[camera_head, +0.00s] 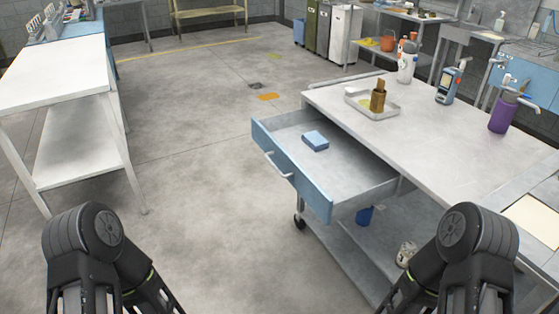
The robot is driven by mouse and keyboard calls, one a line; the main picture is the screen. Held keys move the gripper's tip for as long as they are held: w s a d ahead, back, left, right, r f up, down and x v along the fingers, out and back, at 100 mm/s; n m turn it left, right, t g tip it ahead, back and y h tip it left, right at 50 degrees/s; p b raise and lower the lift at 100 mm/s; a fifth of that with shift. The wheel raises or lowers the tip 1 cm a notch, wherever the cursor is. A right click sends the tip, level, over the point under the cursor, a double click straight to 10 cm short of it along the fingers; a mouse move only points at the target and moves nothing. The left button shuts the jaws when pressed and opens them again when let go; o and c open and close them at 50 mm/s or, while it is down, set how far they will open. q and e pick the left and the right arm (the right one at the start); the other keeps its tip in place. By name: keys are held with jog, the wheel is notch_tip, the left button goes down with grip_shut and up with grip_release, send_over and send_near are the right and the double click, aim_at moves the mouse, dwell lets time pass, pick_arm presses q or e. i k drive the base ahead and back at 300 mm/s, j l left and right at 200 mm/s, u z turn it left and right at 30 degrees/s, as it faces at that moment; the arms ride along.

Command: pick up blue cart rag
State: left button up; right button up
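A folded blue rag (315,140) lies inside the open drawer (289,174) of the metal cart (437,128), towards the drawer's far left part. The drawer has a blue front with a light handle and is pulled out to the left. Black links of both my arms show at the bottom left and bottom right. My grippers are not visible, and both arms are well apart from the rag.
A metal tray (385,108) with a brown object, a handheld device (448,86) and a purple container (502,116) stand on the cart top. A white-topped table (55,76) stands at left. Bins (330,33) stand at the back.

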aim_at(313, 140)
jog(key=j+z, duration=0.1)
jog(key=z, duration=0.75)
jog(key=i+j+z, duration=0.1)
jog(key=j+z, duration=0.65)
jog(key=j, duration=0.15)
jog(key=j+z, duration=0.4)
jog(key=k+j, duration=0.1)
jog(key=j, duration=0.35)
jog(key=k+j, duration=0.1)
jog(key=j, duration=0.35)
jog(key=j+z, duration=0.1)
jog(key=j, duration=0.35)
jog(key=k, duration=0.05)
